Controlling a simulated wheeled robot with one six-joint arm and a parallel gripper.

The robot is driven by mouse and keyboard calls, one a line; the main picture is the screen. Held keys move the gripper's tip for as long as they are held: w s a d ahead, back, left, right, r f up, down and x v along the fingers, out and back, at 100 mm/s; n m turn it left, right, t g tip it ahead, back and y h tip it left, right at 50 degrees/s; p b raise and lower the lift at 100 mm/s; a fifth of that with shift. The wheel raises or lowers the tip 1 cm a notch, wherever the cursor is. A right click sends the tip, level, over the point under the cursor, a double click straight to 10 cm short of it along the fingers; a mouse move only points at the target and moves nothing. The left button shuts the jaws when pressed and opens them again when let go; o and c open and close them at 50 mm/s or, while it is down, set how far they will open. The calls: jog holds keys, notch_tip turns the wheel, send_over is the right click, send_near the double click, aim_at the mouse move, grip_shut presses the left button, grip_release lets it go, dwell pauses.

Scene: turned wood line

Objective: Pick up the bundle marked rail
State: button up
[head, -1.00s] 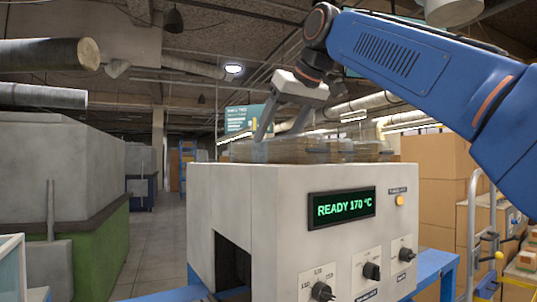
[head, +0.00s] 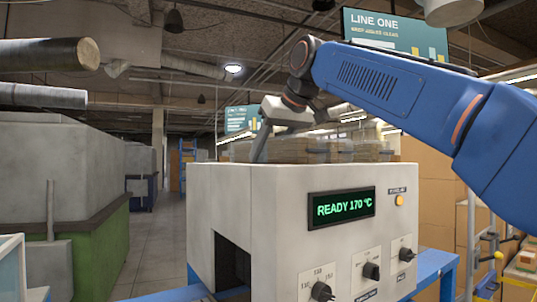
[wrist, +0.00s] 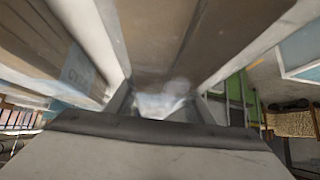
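Several pale brown wrapped bundles (head: 335,150) lie in a row on top of the white machine (head: 225,190) in the head view. My gripper (head: 279,146) is low over the left part of this row, fingers down. One finger shows at the left; the other is hidden or blends into the bundles. In the wrist view, two pale fingers stand wide apart with a brown bundle (wrist: 155,35) between them. I cannot tell whether they touch it. A neighbouring bundle (wrist: 40,40) at the left carries a pale label (wrist: 80,68), too blurred to read. No rail mark is legible.
The machine's display reads READY 170 °C (head: 341,209), with knobs below. It stands by a blue frame (head: 435,270). Cardboard boxes (head: 425,185) are stacked at the right, near a trolley. A grey and green block (head: 60,180) stands left; the aisle floor between is clear.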

jog(key=c, duration=1)
jog(key=shift+o, duration=0.2)
jog(key=shift+r, duration=0.1)
jog(key=shift+r, duration=4.85)
